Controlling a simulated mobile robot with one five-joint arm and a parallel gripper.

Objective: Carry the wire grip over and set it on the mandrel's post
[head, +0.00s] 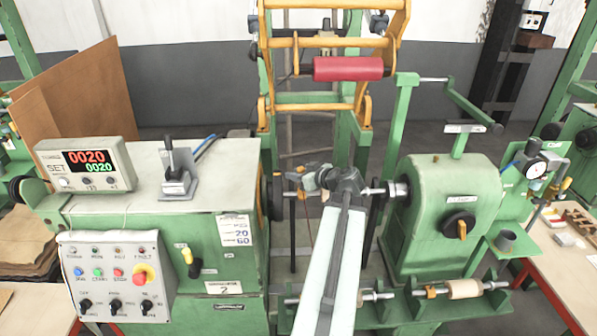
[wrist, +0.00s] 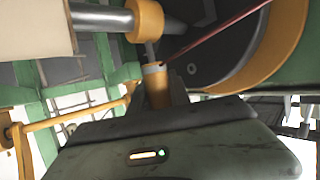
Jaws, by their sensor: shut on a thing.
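My gripper (wrist: 158,103) shows as a dark body in the wrist view, its jaws shut on the wire grip (wrist: 156,86). The grip is a small orange cylinder with a pale band near its top, and a red wire runs from it to the upper right. Above it, the mandrel's orange collar (wrist: 146,20) sits beside a beige block. A thin grey post (wrist: 150,50) comes down from the collar to the grip's top. I cannot tell whether the post enters the grip. In the head view my gripper (head: 312,180) is at the mandrel, which it partly hides.
The green control housing (head: 160,235) stands at left and the green tailstock (head: 450,215) at right. The mandrel's shaft (head: 376,191) reaches the tailstock. A large dark disc with an orange rim (wrist: 262,50) is close on the right in the wrist view. A red roller (head: 347,69) hangs behind.

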